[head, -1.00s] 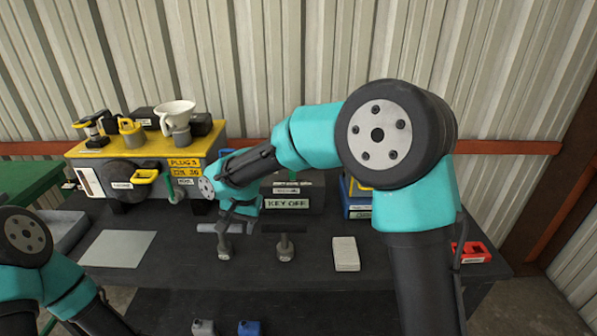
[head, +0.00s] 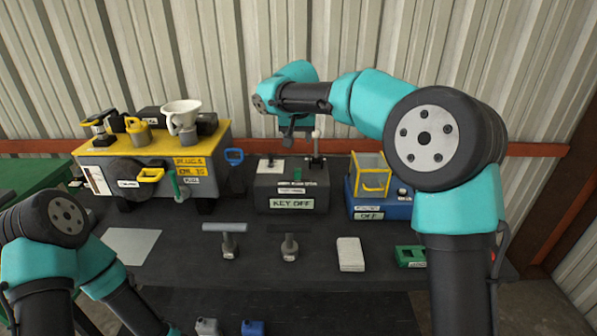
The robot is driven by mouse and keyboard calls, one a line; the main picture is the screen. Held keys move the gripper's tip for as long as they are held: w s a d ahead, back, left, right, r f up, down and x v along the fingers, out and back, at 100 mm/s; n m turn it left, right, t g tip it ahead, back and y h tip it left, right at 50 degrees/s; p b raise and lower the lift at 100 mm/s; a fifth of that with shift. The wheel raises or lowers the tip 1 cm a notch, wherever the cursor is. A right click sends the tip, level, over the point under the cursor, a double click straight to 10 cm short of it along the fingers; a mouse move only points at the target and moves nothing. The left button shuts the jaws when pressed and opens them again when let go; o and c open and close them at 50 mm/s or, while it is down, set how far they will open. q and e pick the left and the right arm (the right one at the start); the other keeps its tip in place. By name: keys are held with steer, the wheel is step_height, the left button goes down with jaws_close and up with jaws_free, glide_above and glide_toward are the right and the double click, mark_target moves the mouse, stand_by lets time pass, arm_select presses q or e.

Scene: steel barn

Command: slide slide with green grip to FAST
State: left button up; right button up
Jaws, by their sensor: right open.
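A small green grip (head: 297,175) shows on top of the grey box labelled KEY OFF (head: 265,200), and I take it for the slide's grip. The small labels near it are too small to read, so I cannot tell where FAST is. My right gripper (head: 289,141) is open and empty, above and behind the box's top in the picture, close to an upright lever with a white knob (head: 316,134). A second green handle (head: 175,182) hangs at the front of the yellow-topped machine (head: 150,160). My left arm is at the lower left; its gripper is out of view.
A blue box (head: 368,207) with a yellow-framed cover (head: 372,175) stands right of the grey box. Two T-shaped tools (head: 228,243) (head: 289,246), a white block (head: 351,255) and a green case (head: 410,257) lie in front. The corrugated wall is close behind.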

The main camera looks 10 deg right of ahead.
mark_target(298, 170)
steer(key=x, duration=1.7)
steer(key=shift+f, duration=0.2)
steer(key=shift+s, duration=0.1)
steer(key=shift+c, duration=0.4)
jaws_close()
